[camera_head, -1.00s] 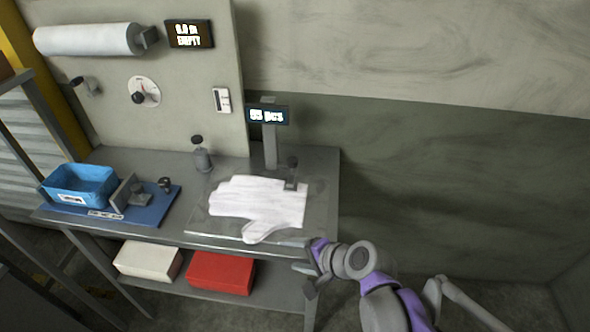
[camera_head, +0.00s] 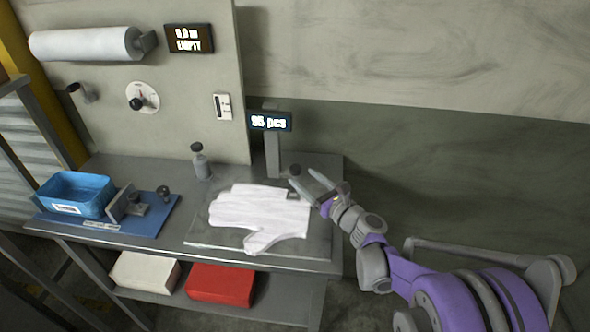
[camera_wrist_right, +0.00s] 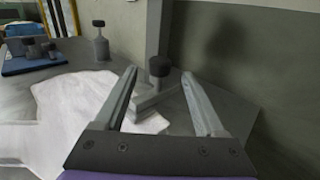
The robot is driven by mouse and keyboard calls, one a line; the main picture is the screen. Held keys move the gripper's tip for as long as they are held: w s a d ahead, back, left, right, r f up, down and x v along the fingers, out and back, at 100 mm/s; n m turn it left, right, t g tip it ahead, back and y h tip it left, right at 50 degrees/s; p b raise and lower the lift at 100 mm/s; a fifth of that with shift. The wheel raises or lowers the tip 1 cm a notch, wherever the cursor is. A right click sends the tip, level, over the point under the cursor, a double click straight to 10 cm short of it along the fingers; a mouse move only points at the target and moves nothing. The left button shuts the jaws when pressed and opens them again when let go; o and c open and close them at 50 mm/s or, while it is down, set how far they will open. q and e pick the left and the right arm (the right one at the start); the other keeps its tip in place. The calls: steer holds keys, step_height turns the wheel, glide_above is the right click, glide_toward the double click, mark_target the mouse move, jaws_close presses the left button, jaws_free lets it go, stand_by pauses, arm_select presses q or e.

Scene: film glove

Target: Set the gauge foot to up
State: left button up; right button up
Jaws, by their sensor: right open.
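The gauge foot, a grey bar with a black knob, stands at the far right edge of the white glove (camera_head: 258,212), by the display post. Its knob (camera_head: 295,170) is partly behind my right gripper (camera_head: 303,177) in the head view. In the right wrist view the knob (camera_wrist_right: 159,66) shows between the two open fingers of my right gripper (camera_wrist_right: 159,74), beyond or level with the tips; I cannot tell exactly. The foot's bar (camera_wrist_right: 150,101) lies low, its end at the glove. The right gripper is empty. My left gripper is not in view.
A lit display (camera_head: 270,122) stands on a post behind the foot. A dark-capped bottle (camera_head: 201,163) stands behind the glove. A blue bin (camera_head: 75,195) and a small fixture sit on a blue board at left. A white box (camera_head: 145,272) and red box (camera_head: 220,285) lie below.

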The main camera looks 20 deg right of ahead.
mark_target(299, 174)
steer(key=x, duration=0.5)
steer(key=shift+w, duration=0.1)
jaws_close()
stand_by(1.3)
